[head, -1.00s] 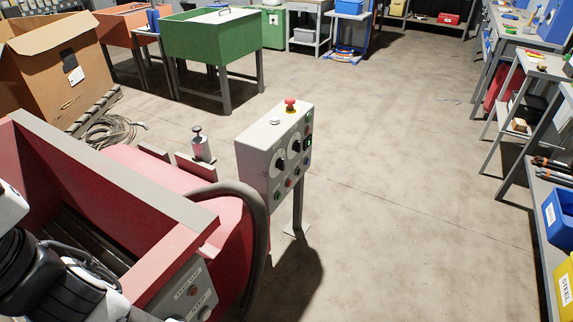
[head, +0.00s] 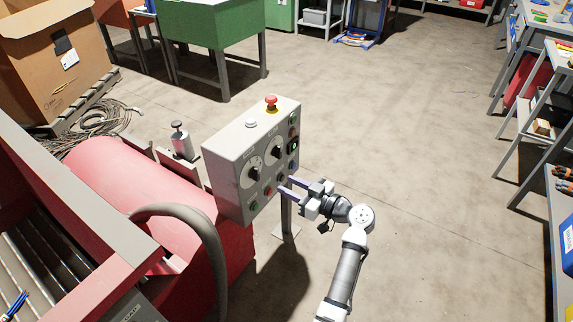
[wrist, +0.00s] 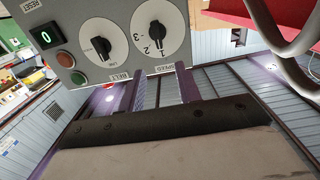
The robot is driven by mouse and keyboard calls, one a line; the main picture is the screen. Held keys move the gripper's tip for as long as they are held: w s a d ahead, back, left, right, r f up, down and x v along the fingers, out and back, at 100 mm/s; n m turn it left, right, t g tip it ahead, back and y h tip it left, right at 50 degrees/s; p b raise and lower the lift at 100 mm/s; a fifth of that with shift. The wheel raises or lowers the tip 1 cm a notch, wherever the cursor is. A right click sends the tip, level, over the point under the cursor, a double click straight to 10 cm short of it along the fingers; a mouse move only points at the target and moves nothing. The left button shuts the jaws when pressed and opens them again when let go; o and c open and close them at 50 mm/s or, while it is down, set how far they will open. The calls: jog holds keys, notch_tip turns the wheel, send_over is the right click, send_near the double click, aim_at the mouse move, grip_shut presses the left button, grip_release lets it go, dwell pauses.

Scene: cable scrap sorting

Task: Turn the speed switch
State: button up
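The grey control box (head: 225,150) stands on a post. Its speed switch (head: 254,174) is a black knob on a white dial, left of the similar belt knob (head: 276,152).
A red emergency button (head: 271,103) sits on top of the box. A green-lit display (head: 293,146) and small push buttons (head: 267,190) are on its face. The red machine (head: 110,190) and its grey hose (head: 205,225) lie left. Floor to the right is open.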

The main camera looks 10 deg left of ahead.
aim_at(258, 172)
jog(key=shift+y, duration=0.3)
jog(key=p+x, duration=0.1)
jog(key=x, duration=0.2)
jog(key=f+p+x, duration=0.1)
jog(key=x, duration=0.3)
jog(key=p+x, duration=0.1)
jog(key=x, duration=0.2)
jog(key=shift+w+a+f, duration=0.15)
jog(key=shift+w+a, duration=0.15)
grip_shut()
